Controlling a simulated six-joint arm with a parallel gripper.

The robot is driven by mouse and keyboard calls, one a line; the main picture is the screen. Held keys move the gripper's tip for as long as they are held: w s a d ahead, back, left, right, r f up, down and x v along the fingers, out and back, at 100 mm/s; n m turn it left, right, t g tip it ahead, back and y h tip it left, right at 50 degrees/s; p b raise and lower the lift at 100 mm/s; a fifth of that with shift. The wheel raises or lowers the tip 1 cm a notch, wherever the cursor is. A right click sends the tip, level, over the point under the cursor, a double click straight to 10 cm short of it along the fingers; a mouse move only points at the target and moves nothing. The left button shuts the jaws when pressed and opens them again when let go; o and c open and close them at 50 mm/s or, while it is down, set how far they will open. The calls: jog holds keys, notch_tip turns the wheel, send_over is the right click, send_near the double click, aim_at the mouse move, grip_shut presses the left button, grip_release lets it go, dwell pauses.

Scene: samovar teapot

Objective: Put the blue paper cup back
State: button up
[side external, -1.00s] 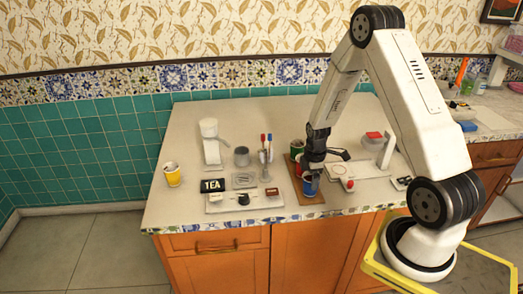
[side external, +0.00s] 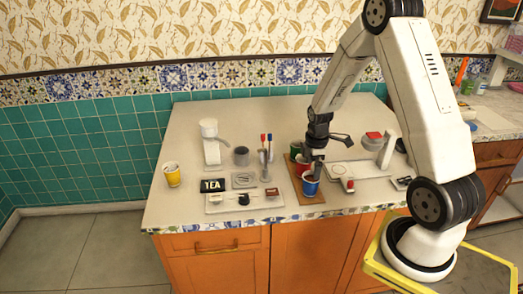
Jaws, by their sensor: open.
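The blue paper cup (side external: 310,188) stands upright at the front end of the brown wooden tray (side external: 318,199). A red cup (side external: 301,164) and a green cup (side external: 297,146) stand behind it in a row on the same tray. My gripper (side external: 317,172) is open and points down over the blue cup, with its fingertips close to the cup's rim at the back right. I cannot tell whether a fingertip still overlaps the rim. The gripper partly hides the red cup.
A yellow cup (side external: 172,175) stands alone at the left of the counter. A white dispenser (side external: 211,143), a TEA box (side external: 213,185) and a holder with pens (side external: 266,158) stand left of the tray. A white stand (side external: 352,170) with red items is at the right.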

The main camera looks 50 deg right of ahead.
notch_tip(320, 180, up, 7)
jog(key=shift+r, duration=0.2)
dwell(0.3)
dwell(0.5)
jog(key=s+a+r+m+t, duration=0.1)
jog(key=a+m, duration=0.3)
jog(key=a, duration=0.6)
jog(key=s+a+r+m+t, duration=0.1)
jog(key=s+a+m, duration=0.3)
jog(key=a, duration=0.7)
jog(key=shift+a+r+m+t, duration=0.3)
jog(key=shift+r+m, duration=0.15)
jog(key=shift+m, duration=0.05)
